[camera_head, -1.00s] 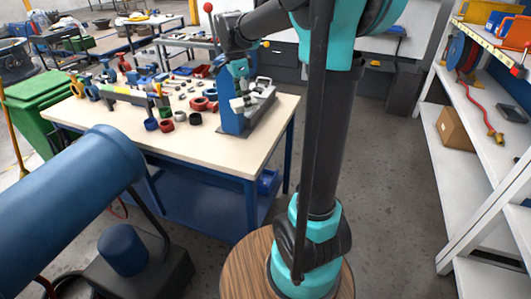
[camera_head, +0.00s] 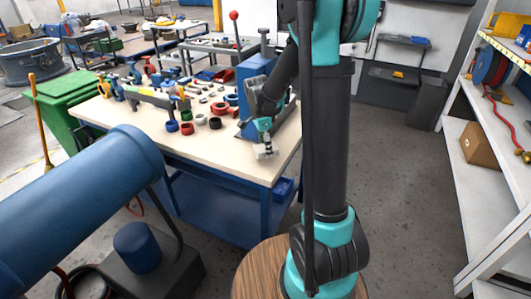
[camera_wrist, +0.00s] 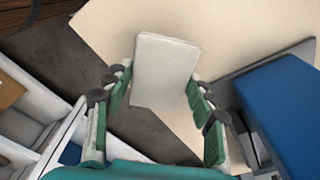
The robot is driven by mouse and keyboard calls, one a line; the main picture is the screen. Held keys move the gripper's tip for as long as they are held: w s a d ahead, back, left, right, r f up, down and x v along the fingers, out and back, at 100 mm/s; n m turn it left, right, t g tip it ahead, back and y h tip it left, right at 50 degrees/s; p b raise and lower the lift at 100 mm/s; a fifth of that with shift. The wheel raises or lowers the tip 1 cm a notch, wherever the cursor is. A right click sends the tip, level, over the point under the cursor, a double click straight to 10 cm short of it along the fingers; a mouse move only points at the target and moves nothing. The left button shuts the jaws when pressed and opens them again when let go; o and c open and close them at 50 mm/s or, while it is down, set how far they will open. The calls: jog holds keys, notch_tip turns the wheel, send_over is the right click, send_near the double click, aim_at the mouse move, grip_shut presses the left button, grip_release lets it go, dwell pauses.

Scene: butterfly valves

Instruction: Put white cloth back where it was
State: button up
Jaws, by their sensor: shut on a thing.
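The white cloth (camera_wrist: 166,70) is a flat, pale, folded-looking piece between the fingers of my gripper (camera_wrist: 160,88) in the wrist view. My gripper is shut on it. In the head view my gripper (camera_head: 264,128) points down near the right front edge of the workbench (camera_head: 231,156), with the small pale cloth (camera_head: 267,153) at its tips. I cannot tell whether the cloth touches the bench top.
A blue machine (camera_head: 254,77) stands on the bench beside my gripper. Coloured rings (camera_head: 187,128) and several tools lie to the left. A white shelf (camera_head: 478,185) stands at the right. Bare bench top lies near the front edge.

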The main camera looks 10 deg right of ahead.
aim_at(265, 152)
jog(key=shift+f, duration=1.4)
jog(key=shift+f, duration=0.1)
jog(key=o, duration=1.1)
